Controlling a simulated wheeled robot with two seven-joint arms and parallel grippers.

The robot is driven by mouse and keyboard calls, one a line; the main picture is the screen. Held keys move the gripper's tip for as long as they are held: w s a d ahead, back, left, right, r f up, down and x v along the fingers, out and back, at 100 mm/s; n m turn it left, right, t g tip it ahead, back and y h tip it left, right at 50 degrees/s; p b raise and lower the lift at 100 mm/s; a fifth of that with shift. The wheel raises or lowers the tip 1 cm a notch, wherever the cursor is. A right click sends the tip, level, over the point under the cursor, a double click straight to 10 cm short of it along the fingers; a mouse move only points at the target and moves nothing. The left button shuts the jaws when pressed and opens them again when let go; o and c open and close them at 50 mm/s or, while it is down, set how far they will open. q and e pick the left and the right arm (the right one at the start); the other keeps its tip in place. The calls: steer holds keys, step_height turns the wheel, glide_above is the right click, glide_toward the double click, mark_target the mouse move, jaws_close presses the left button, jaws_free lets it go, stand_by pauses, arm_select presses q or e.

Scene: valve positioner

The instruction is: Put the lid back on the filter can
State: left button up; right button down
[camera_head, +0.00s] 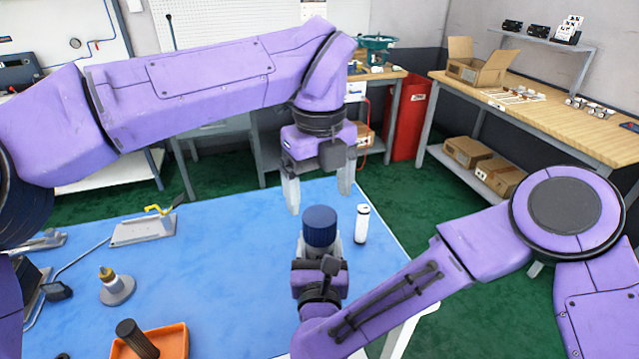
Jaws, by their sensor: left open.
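A blue cylinder (320,226) with a darker blue round top stands upright near the table's right part. I take it for the filter can, but cannot tell whether the dark top is a separate lid. My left gripper (318,203) points down with its two fingers wide apart and nothing between them. In the picture it is just above and behind the blue cylinder. My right gripper (320,246) comes from below in the picture, with its fingers beside the cylinder's lower part. The cylinder hides its fingertips, so its grip is unclear.
A small white cylinder (362,223) stands just right of the blue one. An orange tray (176,342) holds a black cylinder (137,338) at the front left. A yellow-handled valve fixture (145,228) and a grey round-based part (116,289) stand left. The blue mat's middle left is clear.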

mark_target(320, 215)
arm_select(q)
steer(key=n, duration=0.6)
steer(key=shift+r, duration=0.1)
steer(key=n, duration=0.3)
steer(key=shift+w+n, duration=0.1)
steer(key=shift+n, duration=0.2)
steer(key=n, duration=0.6)
steer(key=shift+r, duration=0.1)
step_height(320, 215, down, 8)
